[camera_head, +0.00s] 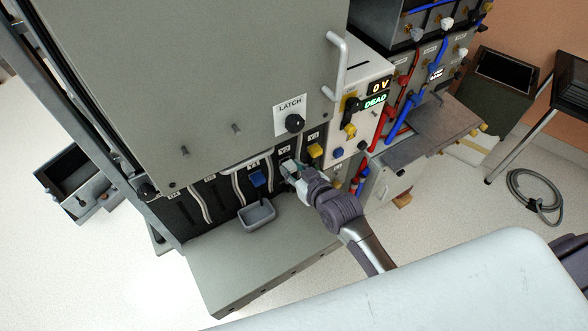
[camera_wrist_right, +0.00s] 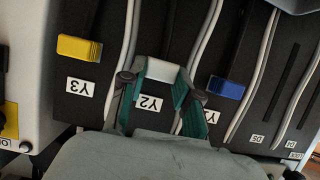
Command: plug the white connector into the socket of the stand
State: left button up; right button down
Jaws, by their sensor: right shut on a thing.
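The white connector (camera_wrist_right: 163,71) is between the two fingers of my right gripper (camera_wrist_right: 157,82) in the right wrist view. It sits at the black panel above the Y2 label, and a pale cable strip runs beside it. In the head view, my right gripper (camera_head: 291,171) is at the front of the stand, between a blue connector (camera_head: 257,178) and a yellow connector (camera_head: 315,151). It is shut on the white connector. The socket at the connector's end is hidden, so I cannot tell whether it is seated. My left gripper is not in view.
The stand's grey ledge (camera_head: 235,265) carries a small grey tray (camera_head: 257,216) just left of my right gripper. Above is a big grey panel with a LATCH knob (camera_head: 294,123). A box reading 0 V and DEAD (camera_head: 376,100) and red and blue cables stand to the right.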

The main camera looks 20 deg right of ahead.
jog(key=shift+w, duration=0.15)
jog(key=shift+w+a, duration=0.15)
jog(key=shift+w, duration=0.25)
jog(key=c, duration=0.7)
grip_release()
jog(key=shift+c, duration=0.2)
jog(key=shift+s, duration=0.2)
jog(key=f+p+v, duration=0.1)
jog(key=v, duration=1.4)
jog(key=shift+s+d, duration=0.25)
jog(key=shift+s, duration=0.15)
